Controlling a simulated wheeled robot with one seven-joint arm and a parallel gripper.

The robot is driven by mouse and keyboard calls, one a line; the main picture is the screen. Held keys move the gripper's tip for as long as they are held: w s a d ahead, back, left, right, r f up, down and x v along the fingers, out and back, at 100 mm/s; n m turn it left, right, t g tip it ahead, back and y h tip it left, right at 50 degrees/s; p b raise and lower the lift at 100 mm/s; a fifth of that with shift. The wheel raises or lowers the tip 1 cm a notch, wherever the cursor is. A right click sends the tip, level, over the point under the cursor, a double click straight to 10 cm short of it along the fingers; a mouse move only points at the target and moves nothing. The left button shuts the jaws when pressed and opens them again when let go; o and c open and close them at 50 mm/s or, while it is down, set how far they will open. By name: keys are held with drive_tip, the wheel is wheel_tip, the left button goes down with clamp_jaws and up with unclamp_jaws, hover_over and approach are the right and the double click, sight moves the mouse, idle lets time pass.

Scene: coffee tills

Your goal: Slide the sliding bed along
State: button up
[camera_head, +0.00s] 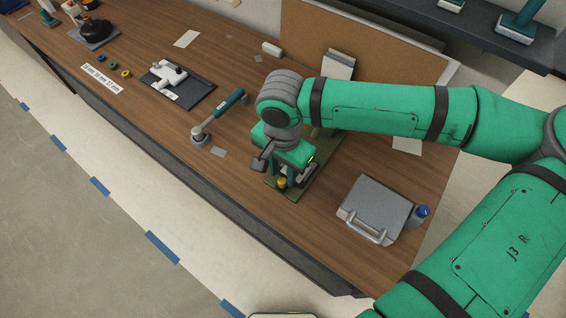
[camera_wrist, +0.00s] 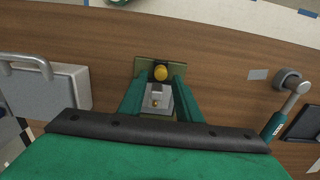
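A small slide fixture sits on an olive base plate (camera_head: 317,186) on the wooden bench, below my gripper (camera_head: 285,168). In the wrist view, a grey block (camera_wrist: 158,101) with a brass-coloured screw, which looks like the sliding bed, lies on the olive plate (camera_wrist: 144,68). A yellow knob (camera_wrist: 161,73) stands at its far end; it also shows in the head view (camera_head: 282,182). The two green fingers of my gripper (camera_wrist: 160,84) are apart, one on each side of the grey block. I cannot tell whether they touch it. My wrist hides part of the fixture in the head view.
A grey case (camera_head: 376,205) and a blue-capped container (camera_head: 421,212) stand to the right on the bench. A tamper-like tool with a green handle (camera_head: 228,103) lies to the left, near a dark tray (camera_head: 195,92). A cork board (camera_head: 350,45) stands behind.

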sight(282, 180)
wheel_tip(282, 180, down, 4)
drive_tip(key=shift+r, duration=0.25)
drive_tip(key=shift+a+r, duration=0.1)
drive_tip(key=shift+r, duration=0.05)
clamp_jaws()
drive_tip(key=shift+w+d+r, duration=0.1)
drive_tip(key=shift+w+d, duration=0.7)
drive_tip(key=shift+w, duration=0.35)
drive_tip(key=shift+w+d+f, duration=0.1)
drive_tip(key=shift+w+d, duration=0.75)
drive_tip(key=shift+w, duration=0.25)
drive_tip(key=shift+w+d+r, duration=0.1)
drive_tip(key=shift+w+d, duration=0.7)
drive_tip(key=shift+w, duration=0.35)
drive_tip(key=shift+o, duration=1.2)
unclamp_jaws()
drive_tip(key=shift+d, duration=0.15)
drive_tip(key=shift+s+a, duration=0.1)
drive_tip(key=shift+a, duration=0.15)
wheel_tip(282, 180, up, 8)
